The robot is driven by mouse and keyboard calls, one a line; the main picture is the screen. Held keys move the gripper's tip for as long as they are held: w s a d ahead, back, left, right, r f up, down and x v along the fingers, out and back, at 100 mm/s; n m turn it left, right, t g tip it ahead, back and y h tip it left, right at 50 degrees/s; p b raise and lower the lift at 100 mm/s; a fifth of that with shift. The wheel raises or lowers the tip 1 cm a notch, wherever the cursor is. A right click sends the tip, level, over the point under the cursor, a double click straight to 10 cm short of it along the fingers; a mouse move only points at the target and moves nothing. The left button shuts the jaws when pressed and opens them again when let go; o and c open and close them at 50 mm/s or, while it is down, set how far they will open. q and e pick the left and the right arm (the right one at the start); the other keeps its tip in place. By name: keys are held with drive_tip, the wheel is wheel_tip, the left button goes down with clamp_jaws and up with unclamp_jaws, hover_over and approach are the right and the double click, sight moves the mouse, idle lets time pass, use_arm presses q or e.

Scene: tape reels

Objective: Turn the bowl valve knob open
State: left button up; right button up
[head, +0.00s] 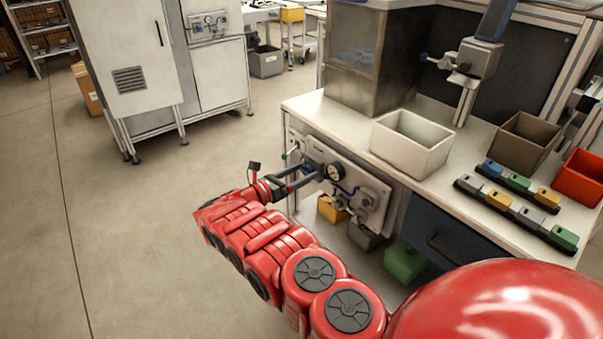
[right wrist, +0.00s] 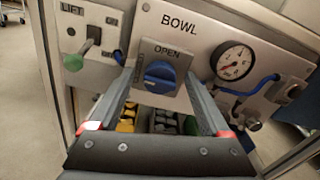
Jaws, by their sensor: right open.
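The plate is on a panel (right wrist: 207,28) marked BOWL. My right gripper (right wrist: 159,80) is open in the right wrist view, its two fingers reaching toward the panel on either side of the knob. I cannot tell whether either finger touches it. In the head view the right gripper (head: 312,172) is at the panel (head: 372,188) on the workbench's front, and the knob is mostly hidden by the fingers. My left gripper is not in view.
A pressure gauge (right wrist: 234,62) is right of the knob, with a blue hose below it. A green LIFT lever (right wrist: 91,40) is to the left. The workbench (head: 300,103) carries a white bin (head: 411,142). Open floor (head: 130,220) lies to the left.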

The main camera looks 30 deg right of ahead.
clamp_jaws()
idle(0.3)
